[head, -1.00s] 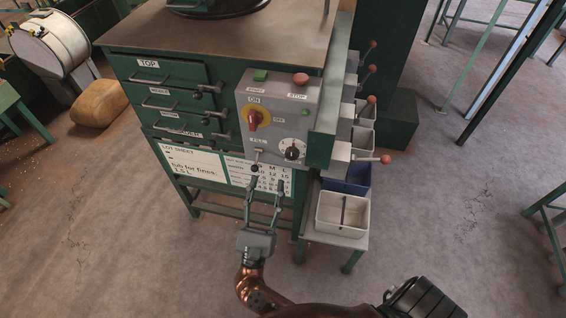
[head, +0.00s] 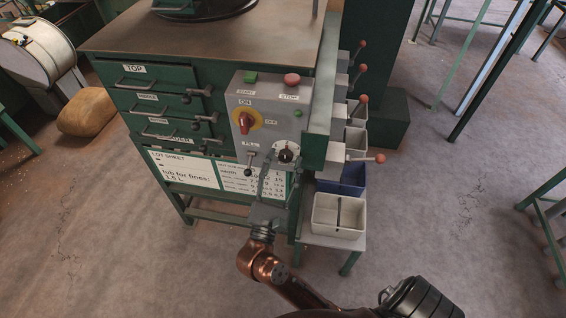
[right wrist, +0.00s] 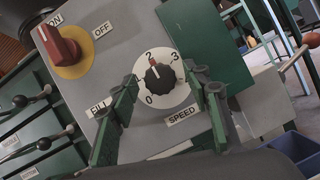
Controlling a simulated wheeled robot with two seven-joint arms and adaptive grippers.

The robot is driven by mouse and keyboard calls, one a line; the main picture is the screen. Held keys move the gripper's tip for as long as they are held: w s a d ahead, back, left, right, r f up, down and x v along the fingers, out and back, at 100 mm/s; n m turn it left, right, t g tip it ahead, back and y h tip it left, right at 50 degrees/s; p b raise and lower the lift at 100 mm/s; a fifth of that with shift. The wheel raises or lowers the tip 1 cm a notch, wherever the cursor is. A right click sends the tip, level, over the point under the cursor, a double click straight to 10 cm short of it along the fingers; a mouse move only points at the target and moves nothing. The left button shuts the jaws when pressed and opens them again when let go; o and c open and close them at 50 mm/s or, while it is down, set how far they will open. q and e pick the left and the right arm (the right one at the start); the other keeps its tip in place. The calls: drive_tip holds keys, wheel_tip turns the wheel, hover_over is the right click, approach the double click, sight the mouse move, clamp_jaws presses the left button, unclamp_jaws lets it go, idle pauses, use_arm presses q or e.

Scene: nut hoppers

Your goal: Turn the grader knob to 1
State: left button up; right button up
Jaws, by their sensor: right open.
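The grader knob is a black knob (right wrist: 159,77) on a white round dial (right wrist: 178,97) labelled SPEED, with 0, 2 and 3 readable. Its red-marked pointer is up near 2. The dial also shows in the head view (head: 286,152) at the lower right of the grey control panel (head: 268,109). My right gripper (right wrist: 165,80) is open, with one finger on each side of the knob. It also shows in the head view (head: 280,165). I cannot tell whether the fingers touch the knob. My left gripper is not in view.
The red ON/OFF switch (right wrist: 62,46) is above left of the dial. The FILL lever (head: 249,164) is close on its left. Red-ended levers (head: 366,159) and a white bin (head: 338,215) stand to the right. The floor in front is clear.

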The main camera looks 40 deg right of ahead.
drive_tip(key=shift+c, duration=0.2)
drive_tip(key=c, duration=1.1)
